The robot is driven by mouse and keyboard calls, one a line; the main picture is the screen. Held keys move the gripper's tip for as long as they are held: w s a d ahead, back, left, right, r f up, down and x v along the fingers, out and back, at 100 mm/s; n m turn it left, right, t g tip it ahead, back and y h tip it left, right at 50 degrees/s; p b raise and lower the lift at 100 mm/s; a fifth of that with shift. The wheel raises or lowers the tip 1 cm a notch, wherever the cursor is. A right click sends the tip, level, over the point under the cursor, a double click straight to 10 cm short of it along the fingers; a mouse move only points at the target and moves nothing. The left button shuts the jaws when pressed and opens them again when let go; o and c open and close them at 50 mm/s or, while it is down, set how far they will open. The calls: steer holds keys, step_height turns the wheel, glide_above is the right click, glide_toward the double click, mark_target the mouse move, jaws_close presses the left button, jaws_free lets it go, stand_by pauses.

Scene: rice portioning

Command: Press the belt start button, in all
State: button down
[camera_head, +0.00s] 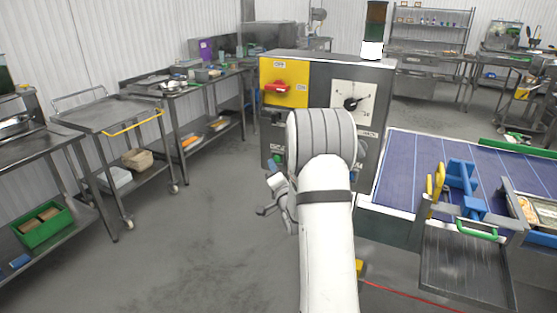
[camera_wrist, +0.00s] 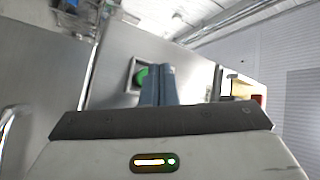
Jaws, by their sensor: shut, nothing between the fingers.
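The green button (camera_wrist: 141,77) sits in a dark square frame on a grey metal panel in the wrist view. The fingers of my gripper (camera_wrist: 164,70) are together and empty, and they overlap the button's right side in that view. I cannot tell whether they touch it. In the head view, the control cabinet (camera_head: 372,75) stands ahead, and my white arm hides much of its lower front. Part of my gripper (camera_head: 277,187) shows left of the arm, low before the cabinet.
The cabinet carries a red switch (camera_head: 277,87) on a yellow plate and a dial (camera_head: 352,102). A blue conveyor belt (camera_head: 402,165) lies to the right, with a metal tray (camera_head: 465,265) before it. A trolley (camera_head: 105,113) stands left. The floor (camera_head: 200,240) between is clear.

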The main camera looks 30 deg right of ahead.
steer(key=shift+w+d+f+b, duration=0.15)
steer(key=shift+d+b, duration=0.15)
steer(key=shift+b, duration=0.25)
